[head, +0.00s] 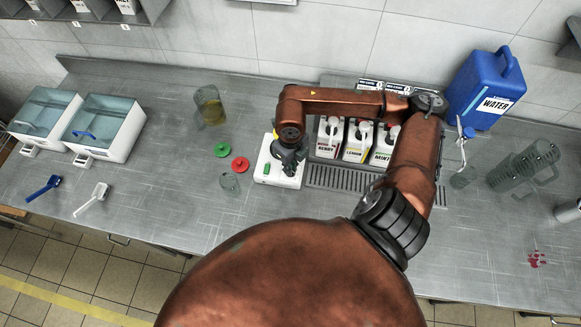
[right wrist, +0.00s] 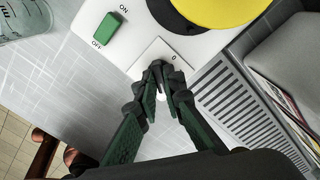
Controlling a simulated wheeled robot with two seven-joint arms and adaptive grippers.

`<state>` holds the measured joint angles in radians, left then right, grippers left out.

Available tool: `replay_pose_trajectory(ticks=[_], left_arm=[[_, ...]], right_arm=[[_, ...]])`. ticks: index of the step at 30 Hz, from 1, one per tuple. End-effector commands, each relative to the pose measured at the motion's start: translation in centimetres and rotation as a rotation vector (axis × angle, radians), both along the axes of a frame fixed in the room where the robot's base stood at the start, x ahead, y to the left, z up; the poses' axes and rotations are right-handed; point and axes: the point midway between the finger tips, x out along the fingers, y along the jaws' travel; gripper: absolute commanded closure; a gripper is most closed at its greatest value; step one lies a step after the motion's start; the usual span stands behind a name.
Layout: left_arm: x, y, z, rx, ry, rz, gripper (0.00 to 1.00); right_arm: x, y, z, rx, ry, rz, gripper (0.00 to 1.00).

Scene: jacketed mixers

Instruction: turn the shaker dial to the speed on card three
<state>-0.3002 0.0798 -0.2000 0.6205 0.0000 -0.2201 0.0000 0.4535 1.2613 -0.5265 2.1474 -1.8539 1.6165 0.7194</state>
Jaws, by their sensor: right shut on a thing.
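The shaker (head: 280,180) is a white box on the counter in the middle of the head view. In the right wrist view it shows a green ON/OFF switch (right wrist: 106,35), a yellow round top (right wrist: 222,10) and a pale square dial plate (right wrist: 147,57) marked 0. My right gripper (right wrist: 158,72) is shut at this plate, its fingertips on the dial, which they mostly hide. It also shows in the head view (head: 291,163), over the shaker's right part. Cards (head: 370,86) stand behind the bottles, partly hidden by my right arm and unreadable. My left gripper is out of view.
Labelled bottles (head: 355,148) stand right of the shaker behind a drain grate (head: 340,180). A blue water jug (head: 483,92) is at back right.

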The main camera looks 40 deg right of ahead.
Motion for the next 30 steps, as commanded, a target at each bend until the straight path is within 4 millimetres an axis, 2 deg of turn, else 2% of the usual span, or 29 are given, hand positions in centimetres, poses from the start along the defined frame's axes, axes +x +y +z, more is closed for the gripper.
replay_pose_trajectory(ticks=[12,30], left_arm=[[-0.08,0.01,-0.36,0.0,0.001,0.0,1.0],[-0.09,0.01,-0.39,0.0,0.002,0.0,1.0]], right_arm=[[0.22,-0.02,0.12,0.0,-0.006,-0.21,1.0],[0.29,-0.06,0.18,0.001,-0.008,-0.247,1.0]])
